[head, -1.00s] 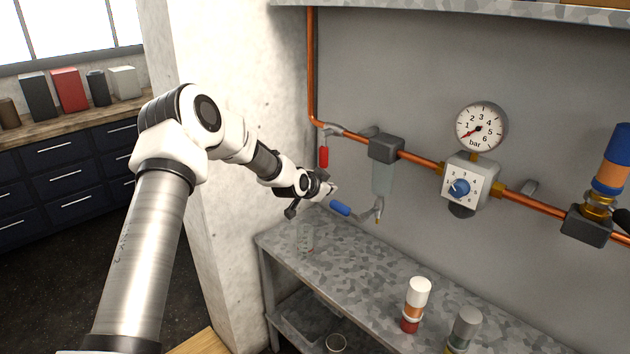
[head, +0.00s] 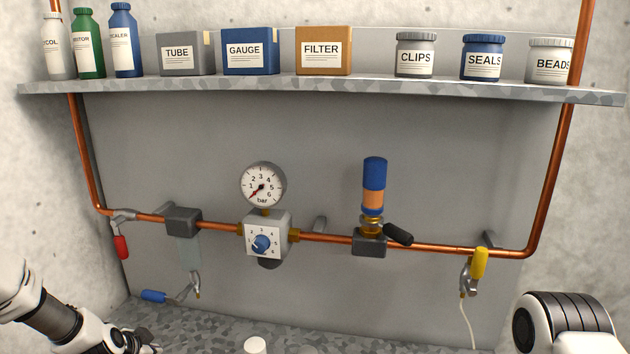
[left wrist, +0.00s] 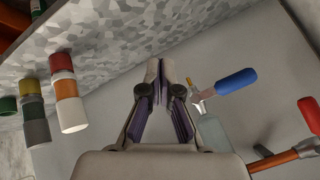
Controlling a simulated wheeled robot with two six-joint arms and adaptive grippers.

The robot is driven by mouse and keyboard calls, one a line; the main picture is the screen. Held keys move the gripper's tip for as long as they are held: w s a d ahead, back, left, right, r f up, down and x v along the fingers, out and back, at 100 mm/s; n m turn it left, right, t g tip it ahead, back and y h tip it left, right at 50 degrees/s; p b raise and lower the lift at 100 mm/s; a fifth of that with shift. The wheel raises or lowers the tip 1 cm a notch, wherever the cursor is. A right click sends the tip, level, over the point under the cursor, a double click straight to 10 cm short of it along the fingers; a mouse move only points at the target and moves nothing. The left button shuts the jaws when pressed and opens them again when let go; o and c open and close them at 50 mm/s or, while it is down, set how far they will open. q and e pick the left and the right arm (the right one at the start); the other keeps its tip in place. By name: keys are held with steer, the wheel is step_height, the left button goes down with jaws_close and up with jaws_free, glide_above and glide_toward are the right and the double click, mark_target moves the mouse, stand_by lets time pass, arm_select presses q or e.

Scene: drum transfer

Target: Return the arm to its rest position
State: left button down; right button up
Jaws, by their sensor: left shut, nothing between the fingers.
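My left arm comes in at the lower left of the head view. Its gripper (head: 140,345) is low at the bottom edge, below the blue valve handle (head: 153,296) and only partly in view. In the left wrist view the left gripper (left wrist: 160,70) is shut with nothing between its fingers. It is apart from the blue handle (left wrist: 235,81), which shows to its right. A rounded part of my right arm (head: 565,325) shows at the lower right of the head view; its gripper is out of the picture.
A copper pipe (head: 330,239) carries a red handle (head: 121,247), a gauge (head: 263,185), a regulator dial (head: 262,243), a blue-orange cylinder (head: 374,190) and a yellow handle (head: 480,262). A loaded shelf (head: 330,90) is above. White-orange-red (left wrist: 66,92) and grey-green (left wrist: 35,118) cylinders stand on the mottled bench (left wrist: 105,30).

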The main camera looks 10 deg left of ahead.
arm_select(q)
steer(key=s+d+f+m+g, duration=0.1)
steer(key=s+d+f+g, duration=0.4)
steer(key=s+d+f, duration=1)
steer(key=s+d+n+g, duration=0.3)
steer(key=s+n, duration=0.5)
steer(key=s, duration=1.1)
steer(key=shift+s+d+f+h, duration=0.2)
steer(key=shift+d+f+h, duration=0.1)
steer(key=shift+d, duration=0.25)
steer(key=shift+r, duration=0.1)
